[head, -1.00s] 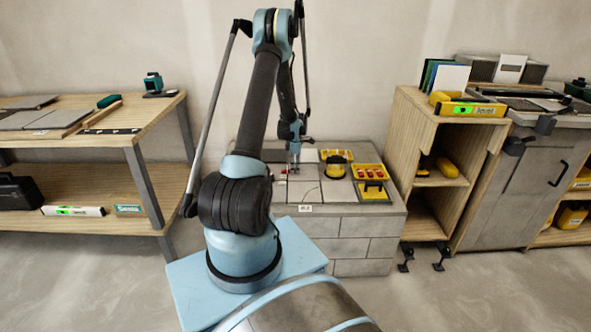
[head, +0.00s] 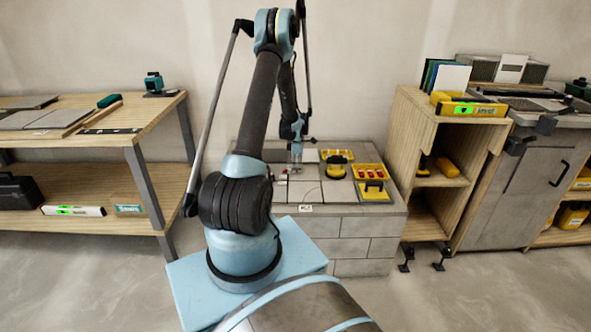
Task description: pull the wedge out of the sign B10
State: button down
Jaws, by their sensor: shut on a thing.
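My gripper (head: 296,158) points down over the tiles (head: 307,190) on the block-built stand, near the stand's middle. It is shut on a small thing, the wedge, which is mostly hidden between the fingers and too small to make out. Small red and white bits (head: 283,176) lie on the tile joints just left of and below the gripper. A small white sign (head: 305,208) is on the stand's front edge; its lettering is too small to read.
On the stand's right are a yellow-and-black tool (head: 336,167), a yellow tray (head: 369,172) with red pieces, and a yellow box (head: 374,191). A wooden shelf unit (head: 419,200) stands to the right and a workbench (head: 150,120) to the left.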

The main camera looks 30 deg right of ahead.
aim_at(307, 172)
jog(key=shift+s+d, duration=0.25)
jog(key=shift+d, duration=0.15)
dwell(0.3)
jog(key=shift+s+d+r, duration=0.1)
jog(key=shift+s+d, duration=0.45)
jog(key=shift+d, duration=0.35)
jog(key=shift+s+d, duration=0.55)
jog(key=shift+d, duration=0.3)
jog(key=shift+r, duration=3.05)
jog(key=shift+w+a, duration=0.1)
